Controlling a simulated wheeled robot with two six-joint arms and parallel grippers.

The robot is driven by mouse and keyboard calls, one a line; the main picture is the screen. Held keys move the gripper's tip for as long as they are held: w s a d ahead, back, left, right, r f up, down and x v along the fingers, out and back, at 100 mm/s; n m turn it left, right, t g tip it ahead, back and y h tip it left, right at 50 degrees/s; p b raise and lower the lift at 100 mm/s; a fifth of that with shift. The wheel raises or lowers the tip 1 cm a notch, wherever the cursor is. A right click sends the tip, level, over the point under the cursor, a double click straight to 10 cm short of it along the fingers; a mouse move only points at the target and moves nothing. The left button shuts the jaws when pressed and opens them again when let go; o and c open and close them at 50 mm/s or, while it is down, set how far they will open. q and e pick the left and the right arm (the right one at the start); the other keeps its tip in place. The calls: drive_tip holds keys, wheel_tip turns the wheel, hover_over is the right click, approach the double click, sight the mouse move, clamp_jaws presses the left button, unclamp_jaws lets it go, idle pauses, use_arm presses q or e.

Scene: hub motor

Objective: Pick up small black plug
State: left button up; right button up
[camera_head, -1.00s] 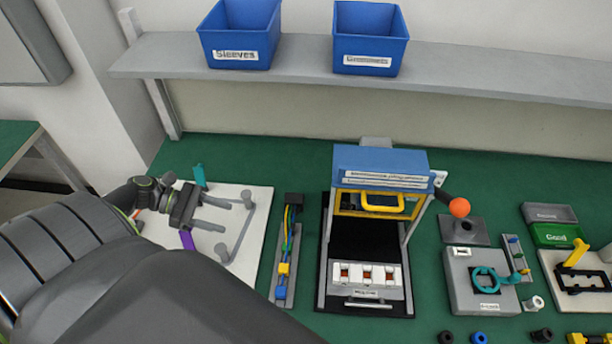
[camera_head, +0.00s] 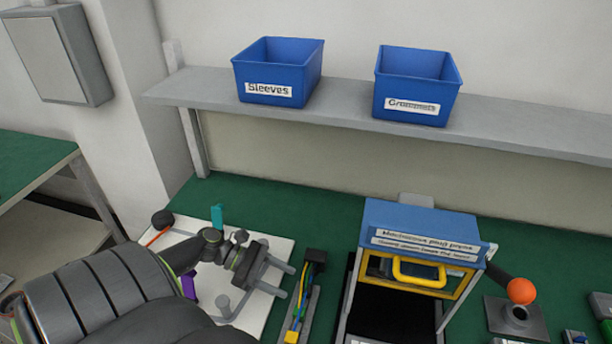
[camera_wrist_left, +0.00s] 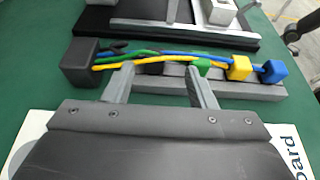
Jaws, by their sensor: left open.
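A small black block-shaped plug (camera_head: 316,256) sits at the far end of a bundle of coloured wires, above a grey holder strip (camera_head: 300,312). In the left wrist view the black plug (camera_wrist_left: 80,62) is at the left end of the wires. My left gripper (camera_head: 286,281) is open, just left of the holder in the head view. In the left wrist view its fingertips (camera_wrist_left: 158,72) are spread in front of the green and yellow wires, to the right of the black plug. Nothing is held between them. My right gripper is not in view.
A white board (camera_head: 270,250) with grey pegs lies under my left gripper. The blue-topped test fixture (camera_head: 420,225) with a yellow handle stands to the right. An orange-knobbed lever (camera_head: 521,291) is farther right. Blue bins (camera_head: 278,72) stand on the shelf (camera_head: 350,108).

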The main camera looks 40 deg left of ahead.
sight(311, 291)
use_arm(q)
drive_tip(key=b+x, duration=0.1)
drive_tip(key=x, duration=0.2)
drive_tip(key=shift+w+d+f, duration=0.2)
drive_tip(key=shift+w+d, duration=0.05)
drive_tip(key=shift+d, duration=0.05)
drive_tip(key=b+x, duration=0.3)
drive_tip(key=x, duration=0.2)
drive_tip(key=shift+w+a, duration=0.1)
drive_tip(key=shift+w, duration=0.15)
drive_tip(key=shift+c, duration=0.4)
drive_tip(key=c, duration=1)
